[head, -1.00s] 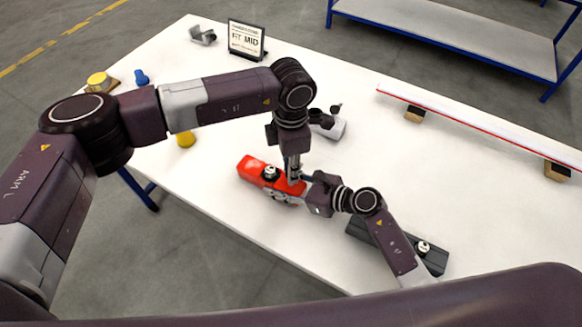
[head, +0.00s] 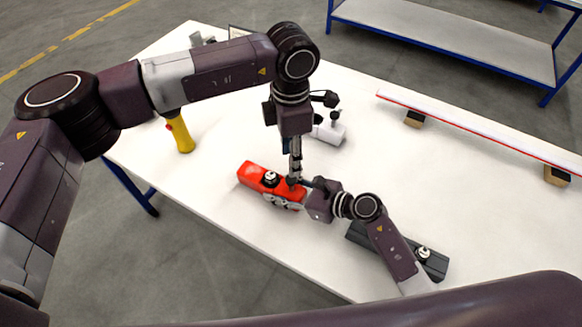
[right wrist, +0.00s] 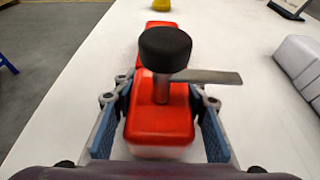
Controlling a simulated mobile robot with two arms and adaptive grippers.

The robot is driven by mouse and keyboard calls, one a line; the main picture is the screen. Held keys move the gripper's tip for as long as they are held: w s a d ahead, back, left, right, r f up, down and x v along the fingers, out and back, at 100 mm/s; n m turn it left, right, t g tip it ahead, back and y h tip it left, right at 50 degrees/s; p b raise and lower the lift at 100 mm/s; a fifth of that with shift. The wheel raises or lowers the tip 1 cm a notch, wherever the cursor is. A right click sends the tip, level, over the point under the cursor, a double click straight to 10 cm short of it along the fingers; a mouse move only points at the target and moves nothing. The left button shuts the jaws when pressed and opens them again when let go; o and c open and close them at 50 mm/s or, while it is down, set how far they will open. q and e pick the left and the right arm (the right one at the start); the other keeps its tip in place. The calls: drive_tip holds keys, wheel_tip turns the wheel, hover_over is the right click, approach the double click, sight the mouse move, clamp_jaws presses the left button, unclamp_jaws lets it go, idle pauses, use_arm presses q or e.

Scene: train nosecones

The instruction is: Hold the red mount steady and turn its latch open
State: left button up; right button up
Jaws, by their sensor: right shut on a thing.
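The red mount (head: 252,173) lies on the white table, below the centre of the head view. My right gripper (right wrist: 160,125) is shut on its near end, with a blue-padded finger on each side. My left gripper (head: 295,172) points down over the same end of the mount in the head view. Its fingers look narrow and I cannot tell whether they are apart. It does not show in the right wrist view.
A dark grey mount (head: 432,262) lies near the front edge, beside my right arm. A light grey part (head: 330,133) lies behind the red mount. A yellow tool (head: 182,137) stands at left. A long white red-edged bar (head: 480,123) rests on wooden blocks at right.

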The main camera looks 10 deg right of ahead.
use_arm(q)
drive_tip(key=shift+r, duration=2.3)
use_arm(e)
drive_tip(key=o, duration=1.4)
